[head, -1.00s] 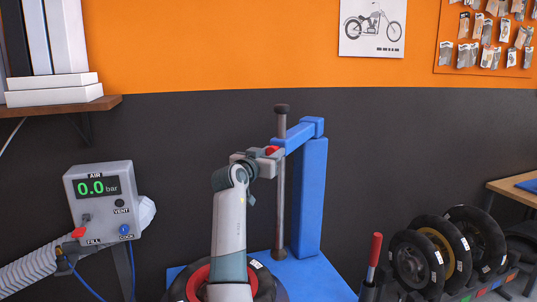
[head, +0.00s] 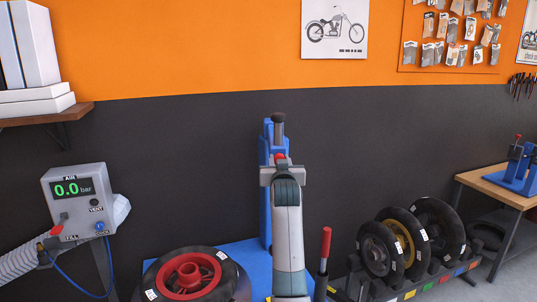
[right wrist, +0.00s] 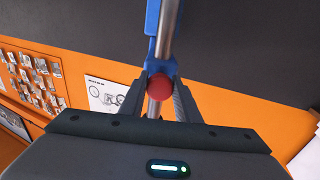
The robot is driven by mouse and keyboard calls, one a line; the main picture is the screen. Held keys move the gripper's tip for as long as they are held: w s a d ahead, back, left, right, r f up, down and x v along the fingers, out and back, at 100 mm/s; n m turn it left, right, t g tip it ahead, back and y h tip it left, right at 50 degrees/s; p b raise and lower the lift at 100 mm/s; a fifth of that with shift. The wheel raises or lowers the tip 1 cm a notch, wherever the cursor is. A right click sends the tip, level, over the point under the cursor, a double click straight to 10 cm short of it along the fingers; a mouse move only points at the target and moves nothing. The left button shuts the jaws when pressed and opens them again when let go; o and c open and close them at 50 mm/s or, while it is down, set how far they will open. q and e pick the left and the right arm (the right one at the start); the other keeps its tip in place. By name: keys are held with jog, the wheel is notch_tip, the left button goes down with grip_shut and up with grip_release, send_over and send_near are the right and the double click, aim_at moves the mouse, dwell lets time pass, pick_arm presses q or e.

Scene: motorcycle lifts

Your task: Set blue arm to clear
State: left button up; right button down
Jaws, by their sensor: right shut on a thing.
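The blue arm (head: 268,130) sits at the top of the blue upright post (head: 264,200) of a tyre machine and appears foreshortened, pointing towards me. A vertical metal rod with a dark cap (head: 279,127) stands at its near end. My right gripper (head: 281,166) is shut at the arm's near end, around the red knob (head: 280,157). In the right wrist view the red knob (right wrist: 162,89) is between the fingers, with the rod and blue arm (right wrist: 153,18) beyond. My forearm hides the rod's lower part. My left gripper is not in view.
A black tyre with a red rim (head: 190,277) lies on the machine's blue base (head: 244,258), left of my right arm. A red-handled lever (head: 325,245) stands close on the right. An air box (head: 80,190) is at left; several tyres stand in a rack (head: 465,267) at right.

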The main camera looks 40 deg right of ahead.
jog(key=s+d+n+t+y+b, duration=0.1)
jog(key=s+d+y, duration=0.4)
jog(key=d, duration=0.6)
jog(key=n+t, duration=0.1)
jog(key=n, duration=0.1)
jog(key=shift+s+d+r+n+t+b, duration=0.2)
jog(key=shift+s+d+n+t+b, duration=0.1)
jog(key=shift+s+d+n+b, duration=0.1)
jog(key=shift+r, duration=0.1)
jog(key=c, duration=1.6)
grip_release()
jog(key=shift+o, duration=1.2)
jog(key=shift+d, duration=0.2)
jog(key=shift+f, duration=0.3)
jog(key=shift+a, duration=0.1)
